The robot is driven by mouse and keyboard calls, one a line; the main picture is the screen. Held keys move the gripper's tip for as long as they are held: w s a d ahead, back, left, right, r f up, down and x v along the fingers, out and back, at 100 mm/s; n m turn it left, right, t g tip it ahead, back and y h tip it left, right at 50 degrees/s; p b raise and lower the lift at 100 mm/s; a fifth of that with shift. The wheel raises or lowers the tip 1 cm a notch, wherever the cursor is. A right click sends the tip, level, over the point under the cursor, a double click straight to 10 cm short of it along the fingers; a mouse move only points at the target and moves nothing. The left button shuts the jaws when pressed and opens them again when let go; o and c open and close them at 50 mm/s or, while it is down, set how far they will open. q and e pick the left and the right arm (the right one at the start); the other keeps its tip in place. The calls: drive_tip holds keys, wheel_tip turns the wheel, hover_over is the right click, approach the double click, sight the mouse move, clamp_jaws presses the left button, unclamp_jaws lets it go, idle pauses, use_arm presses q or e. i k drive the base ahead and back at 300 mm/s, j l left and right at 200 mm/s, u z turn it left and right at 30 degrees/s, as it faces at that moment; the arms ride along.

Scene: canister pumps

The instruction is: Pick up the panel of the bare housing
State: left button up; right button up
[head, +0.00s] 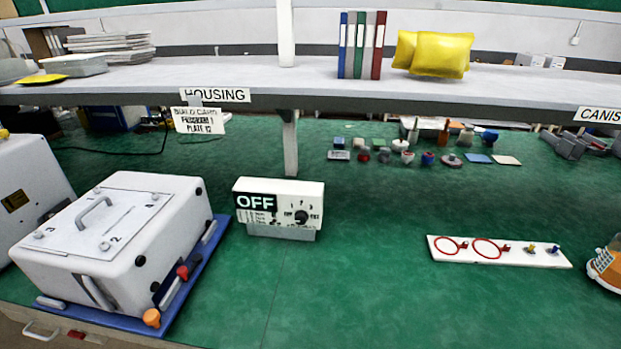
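A white box-shaped housing (184,232) stands on a blue base (219,232) at the left of the green bench. On its top lies a flat white panel (125,236) with a grey arched handle (93,212) and corner marks 1 to 4. The panel looks seated flat on the housing. Neither of my grippers is in view.
A switch box (279,205) reading OFF stands right of the housing. A white strip (458,260) with red rings lies at the right, near an orange-and-white object (607,264). Small parts lie at the back under the shelf (330,90). The bench's middle front is clear.

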sight(111, 215)
drive_tip(key=u, duration=1.45)
drive_tip(key=i+j+z, duration=0.15)
drive_tip(key=j+z, duration=0.15)
drive_tip(key=z, duration=0.2)
drive_tip(key=j+z, duration=0.35)
drive_tip(key=z, duration=0.15)
